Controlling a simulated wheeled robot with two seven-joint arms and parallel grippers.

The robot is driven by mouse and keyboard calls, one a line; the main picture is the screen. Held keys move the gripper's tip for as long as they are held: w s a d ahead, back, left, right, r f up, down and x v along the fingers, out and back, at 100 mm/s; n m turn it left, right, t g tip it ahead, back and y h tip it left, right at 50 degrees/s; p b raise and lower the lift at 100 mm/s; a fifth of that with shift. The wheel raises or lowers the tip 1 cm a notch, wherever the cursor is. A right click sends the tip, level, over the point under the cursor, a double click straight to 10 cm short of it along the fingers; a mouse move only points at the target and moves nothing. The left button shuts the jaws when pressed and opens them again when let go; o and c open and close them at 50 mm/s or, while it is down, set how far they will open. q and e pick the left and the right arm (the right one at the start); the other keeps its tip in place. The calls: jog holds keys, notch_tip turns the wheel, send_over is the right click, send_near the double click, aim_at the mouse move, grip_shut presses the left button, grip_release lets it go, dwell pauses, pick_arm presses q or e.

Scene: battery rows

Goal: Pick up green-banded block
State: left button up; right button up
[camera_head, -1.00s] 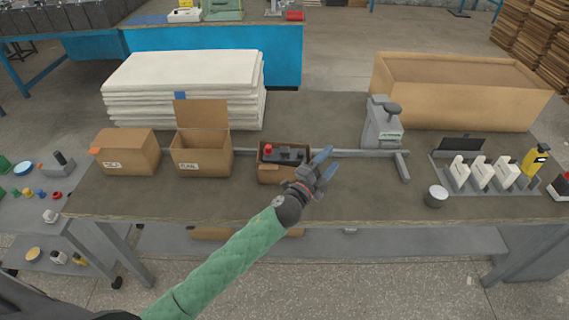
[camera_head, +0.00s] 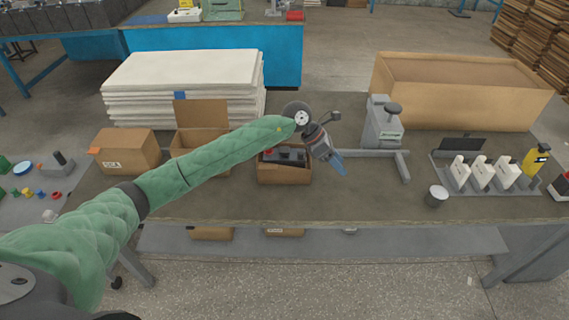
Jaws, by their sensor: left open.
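My left gripper (camera_head: 339,167) hangs over the workbench, just right of a small open cardboard box (camera_head: 284,177). Its blue fingers point down and to the right, are open and hold nothing that I can see. Dark block-shaped things (camera_head: 288,154) lie in the small box, partly covered by my forearm and wrist. I cannot make out a green band on any block. My right gripper is not in view.
A closed carton (camera_head: 127,151) and an open-flapped carton (camera_head: 201,113) stand at left. A grey press (camera_head: 382,125) stands behind the gripper, with a metal cup (camera_head: 436,196) nearer the front. A rack (camera_head: 482,189) with white blocks and a yellow bottle-like item is at right.

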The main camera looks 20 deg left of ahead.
pick_arm(q)
jog(key=w+a+m+y, duration=0.1)
jog(key=w+a+y, duration=0.3)
jog(key=a, duration=0.4)
notch_tip(320, 180, up, 3)
jog(key=y, duration=0.5)
send_over(284, 149)
jog(key=d, duration=0.1)
jog(key=shift+s+f, duration=0.1)
jog(key=shift+s, duration=0.05)
jog(key=shift+a, duration=0.2)
jog(key=shift+f, duration=0.25)
jog(key=shift+f+p, duration=0.5)
jog(key=shift+f, duration=0.65)
notch_tip(284, 149, down, 4)
jog(key=p, duration=0.3)
jog(key=shift+a+r, duration=0.1)
jog(key=shift+a, duration=0.05)
jog(key=shift+f, duration=0.6)
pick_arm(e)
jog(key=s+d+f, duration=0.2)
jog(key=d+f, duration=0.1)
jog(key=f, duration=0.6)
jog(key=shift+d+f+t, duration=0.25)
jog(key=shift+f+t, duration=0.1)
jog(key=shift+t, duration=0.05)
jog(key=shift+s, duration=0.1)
